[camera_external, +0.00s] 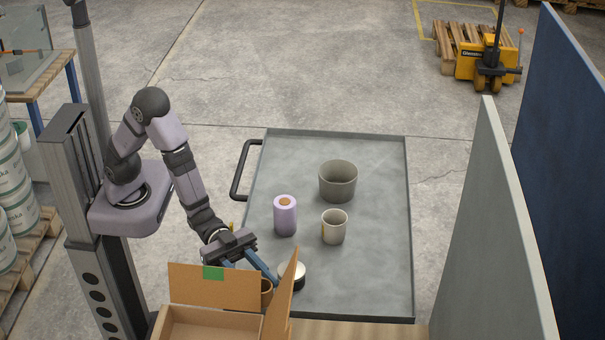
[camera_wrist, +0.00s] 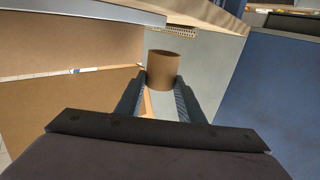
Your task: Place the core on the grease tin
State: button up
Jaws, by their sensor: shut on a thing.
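The core is a brown cardboard tube. In the wrist view the core (camera_wrist: 162,68) sits between the two fingertips of my gripper (camera_wrist: 161,88), which is shut on it. In the external view my gripper (camera_external: 266,282) reaches down behind the open carton, and the core (camera_external: 267,291) shows only partly past the carton's flap. A short round tin with a pale top and dark side (camera_external: 293,272), which looks like the grease tin, stands on the grey cart just right of the core. The flap hides part of it. I cannot tell the core's height above the cart.
The open cardboard carton (camera_external: 212,288) with raised flaps is close in front of my gripper. On the cart (camera_external: 384,270) stand a purple roll (camera_external: 285,218), a cream cup (camera_external: 333,229) and a grey-green pot (camera_external: 338,184). Tall panels (camera_external: 495,235) stand at right. The cart's right side is clear.

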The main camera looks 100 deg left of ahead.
jog(key=s+d, duration=0.1)
jog(key=n+t+y, duration=0.6)
jog(key=n+y, duration=0.5)
jog(key=y, duration=0.4)
send_over(284, 269)
jog(key=f, duration=0.2)
jog(key=shift+m, duration=0.3)
jog(key=shift+d+f, duration=0.1)
jog(key=shift+f, duration=2.65)
jog(key=shift+f, duration=0.15)
jog(key=shift+f, duration=1.95)
jog(key=shift+f+b, duration=0.15)
jog(key=shift+b, duration=0.15)
